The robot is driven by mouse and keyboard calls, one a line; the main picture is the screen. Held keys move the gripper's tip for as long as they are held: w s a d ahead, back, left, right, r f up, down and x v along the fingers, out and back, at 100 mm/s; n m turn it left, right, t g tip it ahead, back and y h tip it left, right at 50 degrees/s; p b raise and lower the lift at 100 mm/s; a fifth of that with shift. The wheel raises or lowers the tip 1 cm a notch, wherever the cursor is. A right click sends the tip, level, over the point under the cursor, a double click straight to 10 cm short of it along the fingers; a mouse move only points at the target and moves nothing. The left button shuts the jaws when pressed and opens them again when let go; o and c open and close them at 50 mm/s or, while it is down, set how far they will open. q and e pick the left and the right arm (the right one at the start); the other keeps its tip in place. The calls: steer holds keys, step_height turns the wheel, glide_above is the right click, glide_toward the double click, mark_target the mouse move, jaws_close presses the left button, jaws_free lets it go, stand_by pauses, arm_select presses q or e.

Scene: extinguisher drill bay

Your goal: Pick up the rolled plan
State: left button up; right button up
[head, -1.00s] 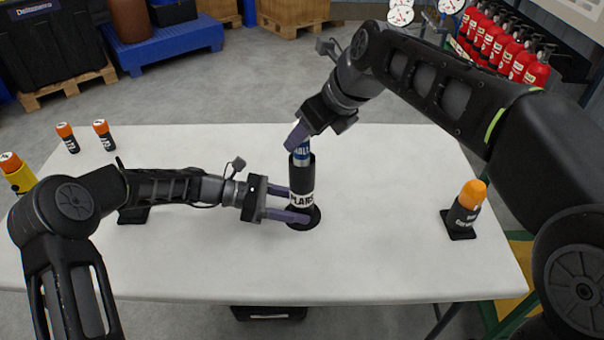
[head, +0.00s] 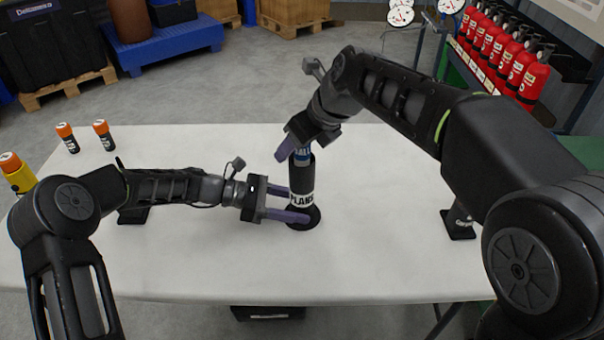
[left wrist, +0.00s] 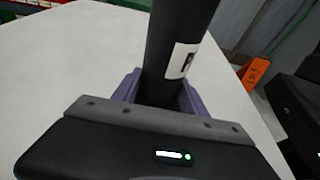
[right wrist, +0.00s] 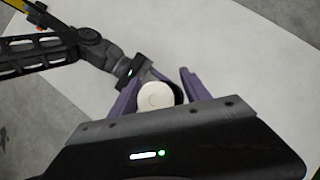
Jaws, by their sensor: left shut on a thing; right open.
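The rolled plan (head: 302,158) is a blue-banded roll standing upright in a black tube (head: 302,185) lettered "PLANS" with a round black base. Its pale round end (right wrist: 157,98) shows in the right wrist view. My left gripper (head: 297,205) is shut on the tube low down; the tube (left wrist: 178,45) also rises between its fingers in the left wrist view. My right gripper (head: 290,147) is open at the top of the roll, and in the right wrist view its fingers (right wrist: 162,78) lie on either side of the roll's end. The far finger is mostly hidden in the head view.
The table's back middle is clear.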

stand_by(0.3)
jaws_close()
stand_by(0.5)
steer(key=shift+s+f, duration=0.1)
stand_by(0.7)
